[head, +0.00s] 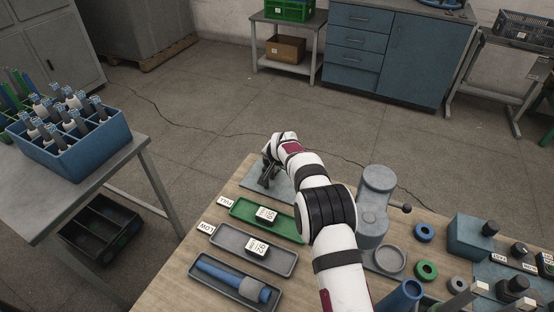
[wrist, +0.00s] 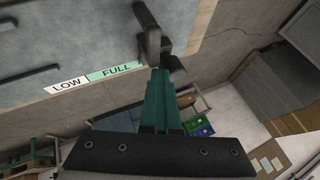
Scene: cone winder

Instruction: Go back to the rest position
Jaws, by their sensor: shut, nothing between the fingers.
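My gripper (head: 268,180) is at the far left end of the wooden workbench, low over a blue-grey plate (head: 284,190). It is shut and holds nothing. In the head view my arm reaches to it from the lower right. In the wrist view my closed fingers (wrist: 160,62) point up the picture from the dark bar, toward a blue-grey surface with LOW and FULL labels (wrist: 90,78). I cannot tell whether the fingertips touch the plate.
Green (head: 243,220) and grey (head: 222,246) trays hold tags; another tray (head: 203,288) holds a blue cylinder (head: 226,278). A grey machine (head: 375,205) stands right of my arm. A blue crate of bobbins (head: 105,138) stands on the left table. Open floor lies behind the bench.

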